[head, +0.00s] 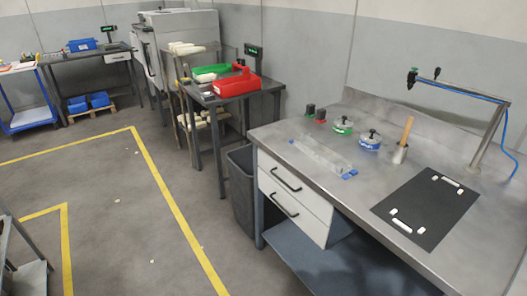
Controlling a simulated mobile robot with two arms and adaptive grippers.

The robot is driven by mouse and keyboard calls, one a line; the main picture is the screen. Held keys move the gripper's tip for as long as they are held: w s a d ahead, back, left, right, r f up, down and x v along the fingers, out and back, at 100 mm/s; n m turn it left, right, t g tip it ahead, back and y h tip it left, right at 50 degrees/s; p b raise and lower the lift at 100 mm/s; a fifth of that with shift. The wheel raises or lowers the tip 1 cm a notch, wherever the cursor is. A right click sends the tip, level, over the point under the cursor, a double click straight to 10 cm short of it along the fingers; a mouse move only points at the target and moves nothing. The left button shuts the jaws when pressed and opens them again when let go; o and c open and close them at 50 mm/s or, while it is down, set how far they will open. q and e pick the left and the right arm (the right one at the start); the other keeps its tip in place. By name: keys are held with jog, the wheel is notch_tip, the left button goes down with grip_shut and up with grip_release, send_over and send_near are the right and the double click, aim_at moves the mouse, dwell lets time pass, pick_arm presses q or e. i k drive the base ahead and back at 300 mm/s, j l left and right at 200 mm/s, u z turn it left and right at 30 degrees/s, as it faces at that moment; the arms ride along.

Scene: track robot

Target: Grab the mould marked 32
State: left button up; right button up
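No marking 32 can be read anywhere in the head view, so I cannot tell which thing is the mould. Cream-coloured pieces (187,48) lie on top of a narrow rack behind the middle table, with more low on it (200,119); their markings are too small to read. Neither of my grippers is in view.
The near workbench (300,150) carries a black mat (427,207), a clear long part (320,154), green (343,126) and blue (370,141) round containers. A grey bin (241,185) stands beside it. The middle table holds a red crate (236,85). Yellow-lined floor (110,215) is mostly clear.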

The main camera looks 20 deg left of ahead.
aim_at(340, 166)
jog(key=u, duration=0.2)
jog(key=z, duration=0.65)
jog(key=i+j+z, duration=0.15)
jog(key=j+z, duration=0.2)
jog(key=j, duration=0.15)
jog(key=j+z, duration=0.35)
jog(key=j, duration=0.15)
jog(key=j+z, duration=0.35)
jog(key=j, duration=0.2)
